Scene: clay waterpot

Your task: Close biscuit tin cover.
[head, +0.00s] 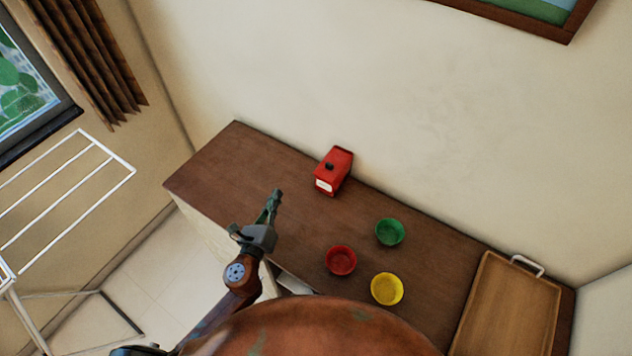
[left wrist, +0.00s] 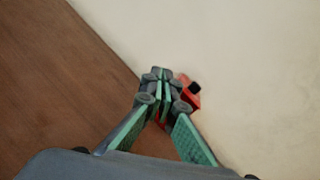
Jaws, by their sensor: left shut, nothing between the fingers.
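The red biscuit tin (head: 326,184) stands on the brown counter near the back wall, with a pale label on its front. A black knob (head: 329,166) shows on it; I cannot tell clearly how the cover sits. My left gripper (head: 276,192) is shut and empty above the counter, to the left of the tin and apart from it in the head view. In the left wrist view the shut fingers (left wrist: 162,76) partly hide the red tin (left wrist: 190,100) behind them. My right gripper is not in view.
On the counter (head: 235,160) stand a green bowl (head: 390,232), a red bowl (head: 341,260) and a yellow bowl (head: 387,289). A wooden tray (head: 510,305) lies at the right end. A white drying rack (head: 70,185) stands at the left. The counter's left end is clear.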

